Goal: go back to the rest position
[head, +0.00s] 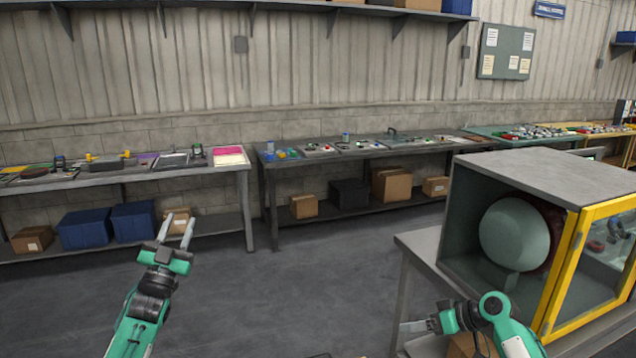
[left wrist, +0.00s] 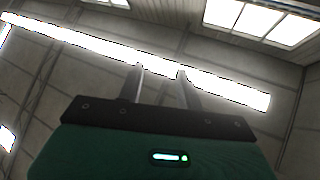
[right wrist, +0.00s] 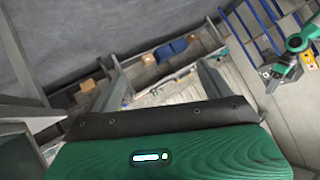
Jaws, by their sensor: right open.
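My left gripper (head: 178,220) is raised at the lower left of the head view, over the open floor and apart from the benches. Its two fingers stand apart with nothing between them; the left wrist view shows the same gap (left wrist: 161,78) against the ceiling lights. My right gripper (head: 407,326) is low at the right in the head view, beside the near table and below the grey cabinet. In the right wrist view its fingers are wide apart and empty (right wrist: 164,76).
A grey cabinet (head: 560,178) with a yellow-framed door (head: 572,270) stands on a near table (head: 420,245) at the right, close to my right arm. Benches with parts (head: 200,176) (head: 350,153) line the back wall. The floor (head: 290,290) between is clear.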

